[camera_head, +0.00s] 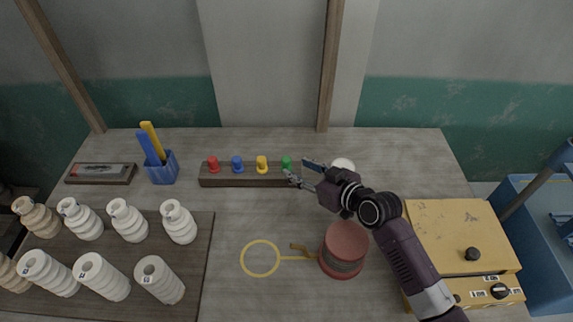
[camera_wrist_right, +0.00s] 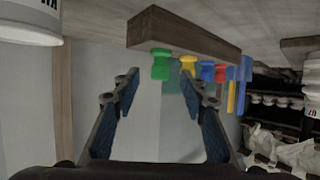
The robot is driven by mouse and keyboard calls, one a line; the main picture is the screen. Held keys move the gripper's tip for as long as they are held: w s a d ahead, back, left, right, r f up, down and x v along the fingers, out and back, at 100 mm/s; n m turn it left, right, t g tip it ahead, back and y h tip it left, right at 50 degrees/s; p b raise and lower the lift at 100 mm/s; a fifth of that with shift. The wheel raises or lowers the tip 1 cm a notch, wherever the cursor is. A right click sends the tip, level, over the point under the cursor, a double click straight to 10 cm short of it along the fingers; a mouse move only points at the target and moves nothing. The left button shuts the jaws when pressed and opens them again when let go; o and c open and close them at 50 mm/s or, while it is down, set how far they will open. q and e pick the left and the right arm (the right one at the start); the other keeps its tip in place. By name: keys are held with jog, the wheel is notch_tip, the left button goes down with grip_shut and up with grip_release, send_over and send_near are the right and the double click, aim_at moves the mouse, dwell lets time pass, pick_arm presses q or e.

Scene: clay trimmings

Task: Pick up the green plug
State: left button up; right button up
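The green plug (camera_head: 287,162) stands at the right end of a dark wooden rack (camera_head: 235,182), in line with a yellow plug (camera_head: 262,164), a blue plug (camera_head: 237,164) and a red plug (camera_head: 213,164). My right gripper (camera_head: 299,170) is open and empty, just right of the green plug. In the right wrist view the picture is turned over. There the green plug (camera_wrist_right: 161,66) appears beyond and between the spread fingertips (camera_wrist_right: 159,80), and I see no contact. My left gripper is in neither view.
A blue cup (camera_head: 163,173) with blue and yellow tools stands left of the rack. A round white object (camera_head: 343,164) is close behind my right gripper. A red-brown drum (camera_head: 344,250) and a yellow box (camera_head: 462,237) are nearer. White ribbed pieces (camera_head: 103,276) fill a board at left.

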aim_at(289, 164)
jog(key=shift+p+x, duration=0.5)
jog(key=shift+x, duration=2.9)
jog(key=shift+r, duration=0.15)
grip_shut()
